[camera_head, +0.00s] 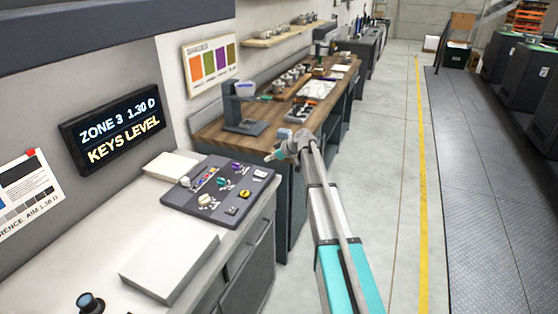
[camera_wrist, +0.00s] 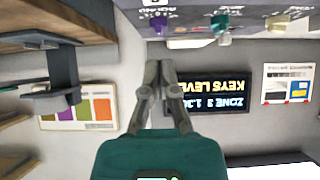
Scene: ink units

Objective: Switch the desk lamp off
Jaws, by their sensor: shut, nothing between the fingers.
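No lamp can be made out with certainty. A dark control panel (camera_head: 215,189) lies on the pale desk (camera_head: 145,225), with coloured knobs and small switches on it; its labels are too small to read in the head view. Part of the panel edge, with a green knob (camera_wrist: 222,32) and a cream knob (camera_wrist: 278,22), shows at the top of the upside-down wrist view. My gripper (camera_head: 281,152) is shut and empty, in the air to the right of the panel and apart from it. Its fingers show together in the wrist view (camera_wrist: 160,68).
A wooden bench (camera_head: 205,133) holds a dark stand (camera_head: 240,108) close behind my gripper. A display (camera_head: 115,128) reading "ZONE 3 1.30 D, KEYS LEVEL" hangs on the wall. A white slab (camera_head: 170,260) lies in front of the panel. The floor (camera_head: 385,180) at right is clear.

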